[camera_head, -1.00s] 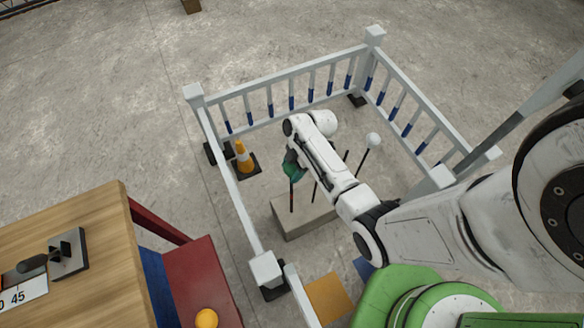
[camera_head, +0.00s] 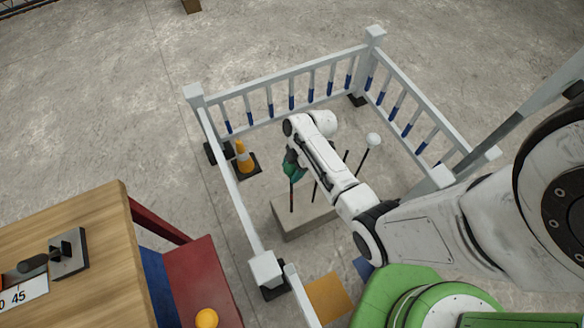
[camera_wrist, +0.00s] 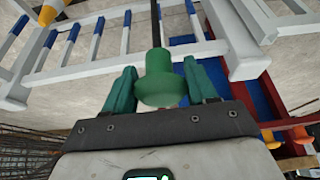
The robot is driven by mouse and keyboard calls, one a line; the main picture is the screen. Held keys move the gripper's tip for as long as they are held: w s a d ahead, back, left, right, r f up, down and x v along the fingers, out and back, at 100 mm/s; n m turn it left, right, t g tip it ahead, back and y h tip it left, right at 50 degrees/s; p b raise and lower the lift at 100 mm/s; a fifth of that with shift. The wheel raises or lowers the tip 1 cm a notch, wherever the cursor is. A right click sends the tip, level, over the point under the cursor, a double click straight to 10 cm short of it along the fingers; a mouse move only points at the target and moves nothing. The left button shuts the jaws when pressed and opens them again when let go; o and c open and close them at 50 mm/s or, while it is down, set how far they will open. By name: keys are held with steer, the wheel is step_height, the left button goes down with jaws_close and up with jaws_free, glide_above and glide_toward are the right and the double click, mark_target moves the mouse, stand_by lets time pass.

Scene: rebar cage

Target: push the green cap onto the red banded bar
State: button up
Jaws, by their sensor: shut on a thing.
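The red banded bar (camera_head: 292,192) stands upright at the left end of a concrete block (camera_head: 290,227). My gripper (camera_head: 292,168) is over its top in the head view. In the wrist view, the green cap (camera_wrist: 160,82) sits between the two teal fingers of my gripper (camera_wrist: 158,84), which are shut on it. The dark bar runs straight out from the cap's narrow neck, in line with it. The bar's tip is hidden, so I cannot tell how deep it sits in the cap. The head view barely shows the cap.
Other bars (camera_head: 315,191) rise from the block to the right; one carries a white ball (camera_head: 373,139). A white railing (camera_head: 235,188) with blue-marked posts surrounds the block. An orange cone (camera_head: 243,157) stands inside at left. A wooden table (camera_head: 100,225) and red bench (camera_head: 203,278) are outside, left.

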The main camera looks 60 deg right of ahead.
steer(key=shift+f+b, duration=2.2)
steer(key=shift+f, duration=0.35)
steer(key=o, duration=1.1)
steer(key=p+v, duration=0.1)
steer(key=v, duration=0.9)
steer(key=shift+r, duration=0.4)
steer(key=shift+d, duration=0.1)
steer(key=s+a+r+m+h, duration=0.2)
steer(key=s+a+r+m, duration=0.2)
steer(key=a, duration=0.3)
steer(key=s+a+r+m+g+h, duration=0.1)
steer(key=s+a+r+m+h, duration=0.1)
steer(key=s+a+r+m, duration=0.3)
steer(key=s+a+m, duration=0.2)
steer(key=a, duration=0.1)
steer(key=shift+s+m+g, duration=0.2)
steer(key=shift+m+g, duration=0.1)
